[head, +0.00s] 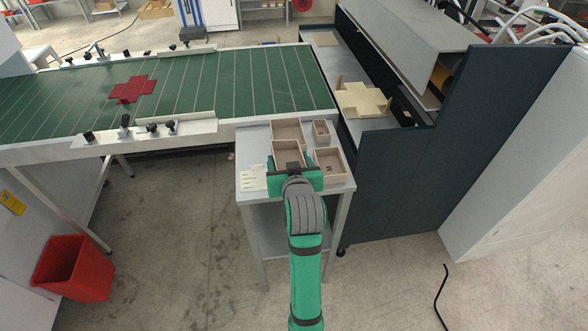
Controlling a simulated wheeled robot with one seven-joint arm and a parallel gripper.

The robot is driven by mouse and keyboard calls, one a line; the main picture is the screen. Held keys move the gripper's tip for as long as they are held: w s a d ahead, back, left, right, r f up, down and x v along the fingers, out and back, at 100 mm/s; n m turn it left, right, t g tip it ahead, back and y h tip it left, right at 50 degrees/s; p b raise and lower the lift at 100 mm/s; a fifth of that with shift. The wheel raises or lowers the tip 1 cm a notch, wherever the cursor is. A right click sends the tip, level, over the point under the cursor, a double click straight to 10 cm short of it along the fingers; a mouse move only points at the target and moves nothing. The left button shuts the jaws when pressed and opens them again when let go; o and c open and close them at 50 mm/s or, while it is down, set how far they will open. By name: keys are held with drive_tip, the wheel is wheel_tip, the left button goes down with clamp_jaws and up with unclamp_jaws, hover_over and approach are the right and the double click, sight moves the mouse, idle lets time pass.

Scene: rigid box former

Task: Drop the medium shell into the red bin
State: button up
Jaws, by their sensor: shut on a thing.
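Several open tan box shells are on the small grey table. One shell (289,151) is right at the front of my gripper (292,169), which is shut on it; the arm hides its near side. Whether this shell is lifted or resting, I cannot tell. Another shell (330,163) with a small dark mark stands just right of my gripper. A larger-looking shell (286,129) is behind, and a small one (321,130) is at the back right. I cannot tell for certain which shell is the medium one. The red bin (74,269) stands on the floor at the lower left.
The small table (275,193) has a pale card (253,178) at its left. A green conveyor (230,85) carries a red cross-shaped blank (132,89). A dark machine (425,175) with a cream blank (362,100) stands right. Floor between bin and table is clear.

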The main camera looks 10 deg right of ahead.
drive_tip(key=w+f, duration=0.1)
drive_tip(key=w+d+f, duration=0.1)
drive_tip(key=f, duration=0.1)
drive_tip(key=w+d+f, duration=0.1)
drive_tip(key=f, duration=0.1)
drive_tip(key=shift+w+d+f, duration=0.1)
drive_tip(key=shift+w+d, duration=0.05)
drive_tip(key=shift+w, duration=0.25)
drive_tip(key=shift+f, duration=1.55)
drive_tip(key=shift+f, duration=0.1)
drive_tip(key=o, duration=1.1)
drive_tip(key=shift+c, duration=0.2)
